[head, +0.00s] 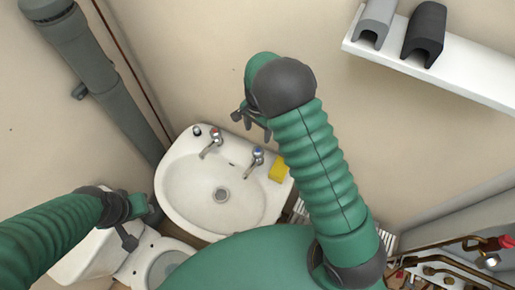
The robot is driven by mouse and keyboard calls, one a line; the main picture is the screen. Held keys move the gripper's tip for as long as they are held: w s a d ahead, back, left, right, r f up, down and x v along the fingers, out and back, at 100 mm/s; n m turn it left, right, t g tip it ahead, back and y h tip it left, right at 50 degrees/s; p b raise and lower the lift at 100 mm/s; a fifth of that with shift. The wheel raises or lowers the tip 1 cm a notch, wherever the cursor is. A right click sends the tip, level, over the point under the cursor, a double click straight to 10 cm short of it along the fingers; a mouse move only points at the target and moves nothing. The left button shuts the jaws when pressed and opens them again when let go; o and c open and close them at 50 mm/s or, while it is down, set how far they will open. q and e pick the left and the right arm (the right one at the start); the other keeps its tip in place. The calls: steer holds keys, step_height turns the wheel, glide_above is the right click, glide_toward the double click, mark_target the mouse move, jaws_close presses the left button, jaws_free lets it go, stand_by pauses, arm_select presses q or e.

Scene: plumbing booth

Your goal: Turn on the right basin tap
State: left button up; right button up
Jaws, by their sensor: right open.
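The white basin (178,205) is on the wall, with two chrome taps on its back rim. The right basin tap (257,158) has a blue top. The left tap (212,142) has a red top. My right gripper (252,124) is open and empty, just behind and above the right tap in the picture, apparently apart from it. Its arm passes right of the basin and hides the wall there. My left gripper (132,222) hangs over the toilet left of the basin; its finger opening is unclear.
A yellow sponge-like block (279,170) sits on the basin rim right of the tap. A toilet (140,262) stands at lower left. A grey pipe (90,65) runs down the left corner. A white shelf (440,68) with grey pieces is at upper right. Copper pipes (450,250) are at lower right.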

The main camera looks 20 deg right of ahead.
mark_target(258, 150)
step_height(258, 150, down, 14)
steer(key=p, duration=0.3)
steer(key=shift+f+p, duration=0.3)
steer(key=shift+f, duration=0.35)
steer(key=c, duration=1.4)
